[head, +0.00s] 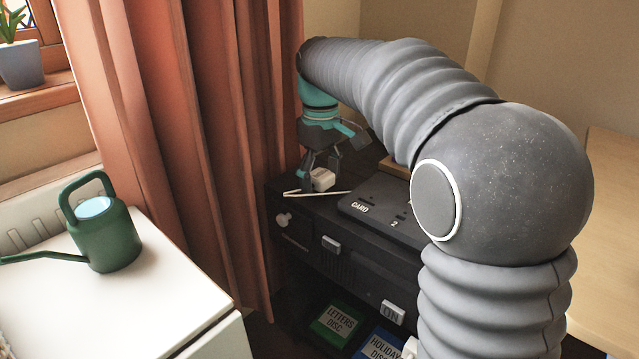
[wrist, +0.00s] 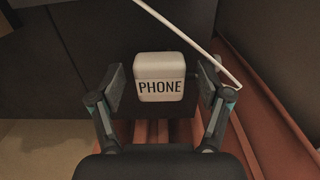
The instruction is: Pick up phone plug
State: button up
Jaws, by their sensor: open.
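The phone plug (wrist: 160,78) is a small white block marked PHONE, centred in the wrist view. It also shows in the head view (head: 322,179), at the left end of the dark cabinet top. My gripper (wrist: 165,88) is open, with one finger on each side of the plug and a visible gap on both sides in the wrist view. In the head view my gripper (head: 322,172) points down at the plug. Whether the plug touches the surface below is hard to tell.
A thin white stick or cable (head: 316,193) lies by the plug. A dark panel marked CARD (head: 372,212) is to the right. The red curtain (head: 205,130) hangs close at left. A green watering can (head: 105,235) stands on a white surface. Disc boxes (head: 336,325) sit below.

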jog(key=shift+f, duration=0.1)
jog(key=c, duration=1.2)
